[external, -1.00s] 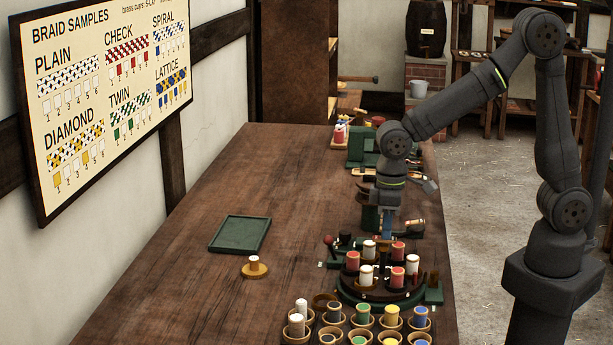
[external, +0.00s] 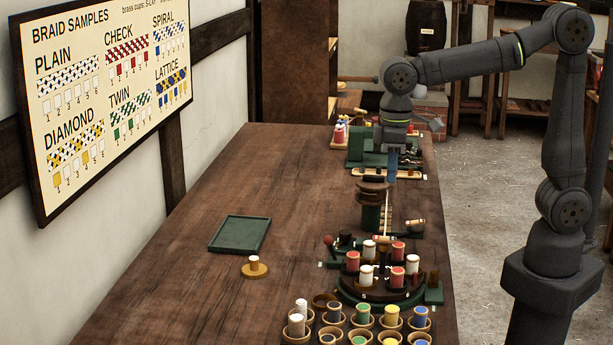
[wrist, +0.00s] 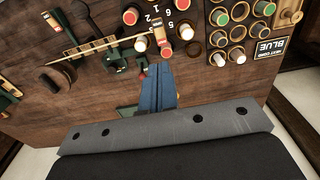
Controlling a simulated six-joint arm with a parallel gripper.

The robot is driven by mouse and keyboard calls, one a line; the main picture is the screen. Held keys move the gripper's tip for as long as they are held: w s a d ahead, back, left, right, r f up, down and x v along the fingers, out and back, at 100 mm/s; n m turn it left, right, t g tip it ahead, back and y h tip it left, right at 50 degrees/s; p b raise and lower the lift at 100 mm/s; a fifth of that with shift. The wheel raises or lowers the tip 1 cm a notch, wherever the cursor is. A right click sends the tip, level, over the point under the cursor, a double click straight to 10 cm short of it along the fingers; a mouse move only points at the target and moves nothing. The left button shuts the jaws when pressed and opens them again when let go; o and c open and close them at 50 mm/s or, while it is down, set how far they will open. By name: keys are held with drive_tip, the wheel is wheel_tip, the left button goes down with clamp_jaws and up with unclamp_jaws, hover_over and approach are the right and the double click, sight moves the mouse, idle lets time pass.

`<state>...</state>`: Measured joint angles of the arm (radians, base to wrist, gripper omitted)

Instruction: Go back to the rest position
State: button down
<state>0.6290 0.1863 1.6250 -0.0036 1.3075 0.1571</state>
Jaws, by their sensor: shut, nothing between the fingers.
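My gripper (external: 391,176) hangs pointing down above the far right part of the wooden table (external: 200,285), behind the round braiding stand. Its narrow blue fingers are together with nothing between them. In the wrist view my gripper (wrist: 158,72) shows as two blue fingers side by side, with table and bobbins beyond them. The braiding stand (external: 350,290) carries several red and white bobbins in a ring. A thin braid runs from it toward a dark round post (external: 372,192).
Cups of coloured bobbins (external: 363,318) stand at the near edge. Green equipment (external: 365,148) stands at the far end. The table's left half is mostly clear.

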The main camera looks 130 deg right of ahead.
approach(380, 238)
drive_tip(key=shift+s+a+f, duration=0.2)
drive_tip(key=shift+s+a, duration=0.2)
drive_tip(key=shift+s, duration=0.15)
drive_tip(key=shift+w+d+f, duration=0.1)
drive_tip(key=shift+w+f, duration=0.05)
drive_tip(key=shift+f, duration=0.15)
drive_tip(key=shift+w+d+f+g+y, duration=0.2)
drive_tip(key=shift+w+f+g+y, duration=0.1)
drive_tip(key=shift+g+y, duration=0.25)
drive_tip(key=shift+w+d+f+g+y, duration=0.2)
drive_tip(key=shift+d+f+g+y, duration=0.1)
drive_tip(key=shift+g+y, duration=0.25)
drive_tip(key=v, duration=0.8)
drive_tip(key=shift+s+a, duration=0.15)
